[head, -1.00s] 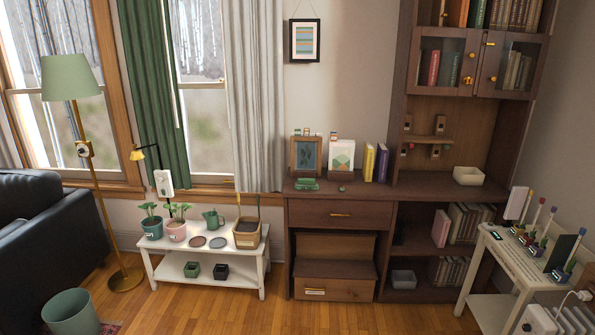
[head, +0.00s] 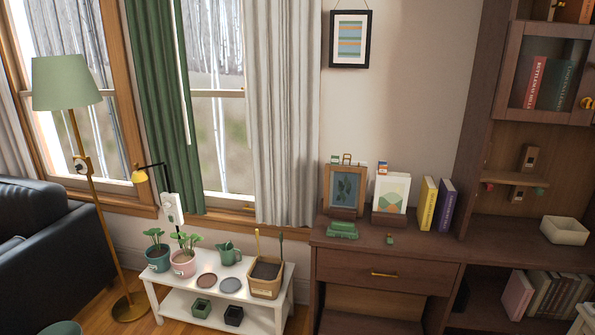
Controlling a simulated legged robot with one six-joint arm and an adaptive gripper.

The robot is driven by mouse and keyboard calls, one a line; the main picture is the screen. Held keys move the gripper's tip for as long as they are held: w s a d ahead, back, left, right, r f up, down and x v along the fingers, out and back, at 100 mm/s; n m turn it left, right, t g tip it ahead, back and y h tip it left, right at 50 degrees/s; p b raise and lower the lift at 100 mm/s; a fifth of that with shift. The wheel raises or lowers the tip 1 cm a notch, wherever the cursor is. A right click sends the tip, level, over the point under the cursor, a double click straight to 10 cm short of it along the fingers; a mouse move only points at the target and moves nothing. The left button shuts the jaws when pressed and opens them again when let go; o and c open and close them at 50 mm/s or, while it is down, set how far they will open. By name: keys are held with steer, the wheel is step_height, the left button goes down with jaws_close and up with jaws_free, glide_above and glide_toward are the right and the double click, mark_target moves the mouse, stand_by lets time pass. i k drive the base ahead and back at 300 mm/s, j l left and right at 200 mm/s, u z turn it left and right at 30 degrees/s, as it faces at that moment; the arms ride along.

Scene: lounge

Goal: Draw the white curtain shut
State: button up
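The white curtain (head: 284,115) hangs bunched in vertical folds at the right side of the right window (head: 216,120). A green curtain (head: 165,105) hangs bunched at that window's left side. Between the two curtains the glass is uncovered and shows pale birch trunks outside. Another light curtain (head: 12,135) hangs at the far left edge by the left window. My gripper is not in view.
A white bench (head: 272,308) with potted plants, a watering can and a basket stands below the window. A floor lamp (head: 66,82) and black sofa (head: 45,235) are at left. A dark wood desk (head: 330,262) stands right of the curtain.

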mark_target(254, 12)
steer(key=i+j+u, duration=0.1)
steer(key=i+u, duration=0.25)
steer(key=u, duration=0.15)
steer(key=i+u, duration=0.3)
steer(key=u, duration=0.15)
steer(key=i+l+u, duration=0.15)
steer(key=i+u, duration=0.2)
steer(key=u, duration=0.15)
steer(key=i+j+u, duration=0.15)
steer(key=i+u, duration=0.75)
steer(key=i+z, duration=0.25)
steer(key=i, duration=0.45)
steer(key=i+j+z, duration=0.15)
steer(key=i+z, duration=0.15)
steer(key=i, duration=0.45)
steer(key=z, duration=0.4)
steer(key=i+z, duration=0.15)
steer(key=z, duration=0.2)
steer(key=j+z, duration=0.1)
steer(key=z, duration=0.3)
steer(key=i+j+z, duration=0.1)
steer(key=z, duration=0.25)
